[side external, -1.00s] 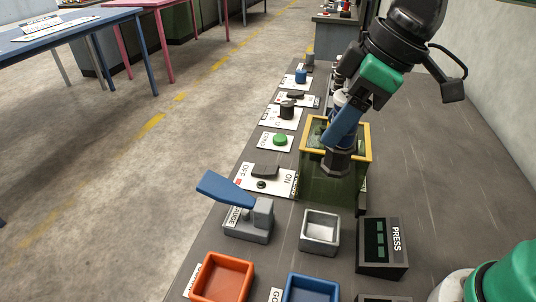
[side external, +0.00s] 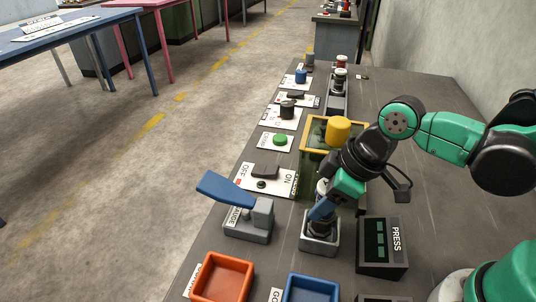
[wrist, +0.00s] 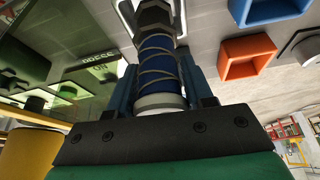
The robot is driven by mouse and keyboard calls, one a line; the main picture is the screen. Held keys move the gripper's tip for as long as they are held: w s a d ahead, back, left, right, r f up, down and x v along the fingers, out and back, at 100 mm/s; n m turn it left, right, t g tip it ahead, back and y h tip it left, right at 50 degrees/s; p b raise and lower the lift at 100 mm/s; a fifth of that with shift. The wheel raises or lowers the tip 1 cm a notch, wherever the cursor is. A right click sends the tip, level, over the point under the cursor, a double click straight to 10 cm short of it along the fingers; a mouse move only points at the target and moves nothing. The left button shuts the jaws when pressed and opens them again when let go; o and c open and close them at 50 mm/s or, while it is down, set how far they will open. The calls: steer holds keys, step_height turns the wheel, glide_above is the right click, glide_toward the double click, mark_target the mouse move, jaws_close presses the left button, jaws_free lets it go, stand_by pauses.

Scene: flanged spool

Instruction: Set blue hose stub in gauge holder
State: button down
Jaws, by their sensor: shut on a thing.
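My gripper (side external: 322,212) points down over the small grey square holder (side external: 303,245), its blue fingers shut on the blue hose stub. In the wrist view the stub (wrist: 158,70) is a blue cylinder wound with wire, with a pale collar near the gripper and a dark hexagonal flange at the far end. The fingers clasp it from both sides. In the side view its dark lower end is within the holder's opening. Whether it touches the floor of the holder cannot be told. The stub looks close to upright.
A blue lever on a grey base (side external: 248,220) stands left of the holder, and the black PRESS box (side external: 383,246) close on its right. Orange (side external: 222,278) and blue (side external: 312,288) trays lie in front. A yellow-rimmed green tank (side external: 313,160) stands behind.

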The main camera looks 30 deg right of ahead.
steer(key=shift+f, duration=0.8)
steer(key=shift+f, duration=0.25)
steer(key=shift+c, duration=1.7)
jaws_free()
steer(key=shift+f, duration=0.1)
steer(key=shift+s+d+r, duration=0.1)
steer(key=shift+r, duration=0.55)
steer(key=v, duration=1.1)
steer(key=shift+r, duration=0.2)
steer(key=shift+f, duration=0.1)
